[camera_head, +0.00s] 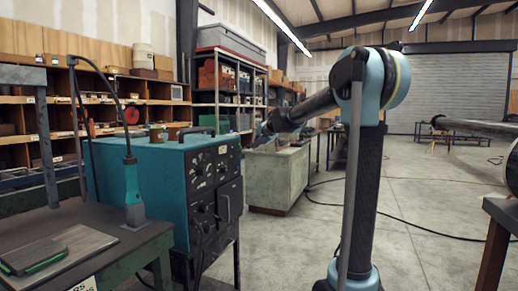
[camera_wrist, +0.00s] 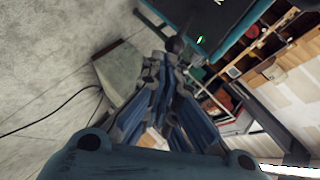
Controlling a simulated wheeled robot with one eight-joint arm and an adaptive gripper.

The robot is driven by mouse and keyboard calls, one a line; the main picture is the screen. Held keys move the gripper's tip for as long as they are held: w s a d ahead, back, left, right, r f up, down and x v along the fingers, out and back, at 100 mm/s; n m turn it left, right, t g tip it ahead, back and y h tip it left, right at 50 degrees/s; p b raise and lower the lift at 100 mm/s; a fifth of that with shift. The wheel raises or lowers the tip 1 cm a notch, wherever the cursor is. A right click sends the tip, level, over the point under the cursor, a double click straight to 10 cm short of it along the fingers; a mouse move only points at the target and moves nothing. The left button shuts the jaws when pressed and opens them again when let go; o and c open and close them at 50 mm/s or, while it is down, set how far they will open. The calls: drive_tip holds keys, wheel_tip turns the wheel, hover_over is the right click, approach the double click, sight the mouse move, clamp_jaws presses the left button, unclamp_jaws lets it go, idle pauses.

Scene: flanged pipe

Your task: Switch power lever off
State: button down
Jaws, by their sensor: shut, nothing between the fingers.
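A teal power unit (camera_head: 175,165) with a dark front panel (camera_head: 215,190) stands left of centre in the head view. The panel carries several knobs and a handle-like loop (camera_head: 224,208); I cannot tell which part is the power lever. In the wrist view the unit's dark panel (camera_wrist: 215,22) is at the top, with a small green light (camera_wrist: 200,40). My gripper (camera_wrist: 174,50) is shut and empty, its fingertips close to the panel's edge; I cannot tell whether they touch it. In the head view my gripper (camera_head: 264,130) is small, just right of the unit.
A green workbench (camera_head: 120,265) with a torch (camera_head: 133,190) on a stand is at the left front. A pale green cabinet (camera_head: 275,175) stands behind my gripper. A black cable (camera_head: 420,222) crosses the open concrete floor. A table edge (camera_head: 500,215) with a pipe is at right.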

drive_tip(key=s+d+r, duration=0.4)
drive_tip(key=s+r, duration=0.3)
drive_tip(key=r, duration=0.3)
drive_tip(key=shift+d, duration=0.4)
drive_tip(key=shift+w+r+n+g, duration=0.45)
drive_tip(key=shift+w+g, duration=0.05)
drive_tip(key=shift+g, duration=0.45)
drive_tip(key=shift+w+r+n+g, duration=0.4)
drive_tip(key=shift+w+n+g, duration=0.15)
drive_tip(key=shift+g, duration=0.45)
drive_tip(key=shift+w+r+n+g, duration=0.4)
drive_tip(key=shift+w+r+g, duration=0.1)
drive_tip(key=shift+g, duration=0.45)
